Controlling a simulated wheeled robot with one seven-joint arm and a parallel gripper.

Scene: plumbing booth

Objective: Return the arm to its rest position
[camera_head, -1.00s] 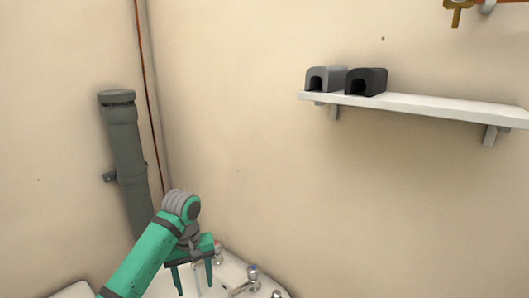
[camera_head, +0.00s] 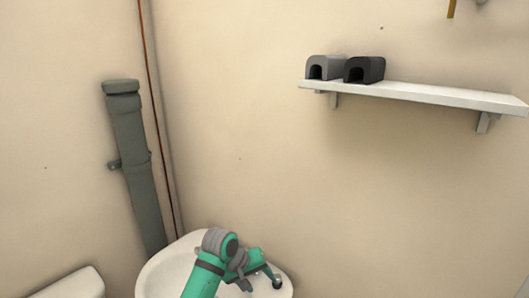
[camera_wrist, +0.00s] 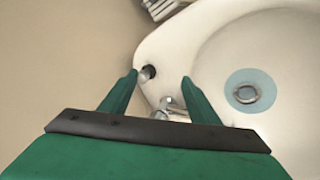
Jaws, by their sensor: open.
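My green arm reaches up from the bottom of the head view, over the white sink (camera_head: 160,276). My gripper (camera_wrist: 158,82) is open, with its two green fingers apart and nothing held between them in the wrist view. In the head view the gripper (camera_head: 258,284) is partly hidden by my wrist and points down towards the sink's right side. Below the fingers the wrist view shows the sink rim (camera_wrist: 185,40) and metal tap parts (camera_wrist: 170,108). The tap knob (camera_head: 277,282) is just right of the gripper in the head view.
A grey pipe (camera_head: 137,170) stands against the left wall, beside a thin red pipe (camera_head: 158,110). A white shelf (camera_head: 430,95) at upper right bears a grey block (camera_head: 325,67) and a black block (camera_head: 364,69). A white tank-like edge (camera_head: 75,284) is at lower left. The wall between is clear.

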